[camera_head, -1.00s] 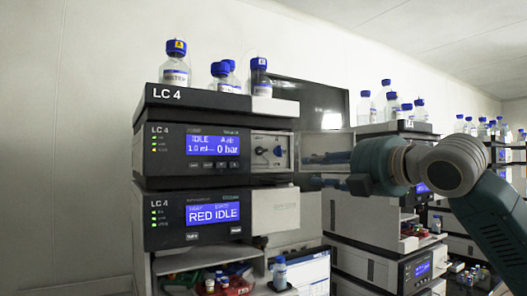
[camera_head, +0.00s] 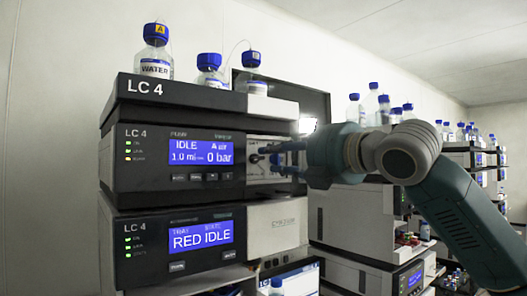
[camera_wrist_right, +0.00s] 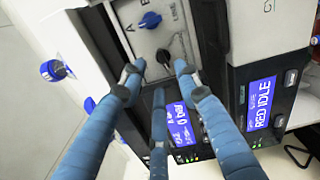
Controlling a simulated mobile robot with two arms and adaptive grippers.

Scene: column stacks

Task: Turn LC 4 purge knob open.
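The LC 4 stack (camera_head: 172,160) stands at the left in the head view, its pump screen reading IDLE and 0 bar. The pump's pale valve panel (camera_head: 262,139) is partly covered by my right gripper (camera_head: 270,158). In the right wrist view, the panel carries a black knob (camera_wrist_right: 163,57) and a blue knob (camera_wrist_right: 150,19) near letters A and B. My right gripper (camera_wrist_right: 158,77) has its three blue fingers spread open, with tips close around the black knob's position. Contact cannot be told. Which knob is the purge knob is not readable. My left gripper is not in view.
Blue-capped bottles (camera_head: 155,50) stand on top of the stack. A lower module (camera_head: 185,240) reads RED IDLE. Other instrument stacks (camera_head: 358,215) with bottles stand to the right. The wall at the left is clear.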

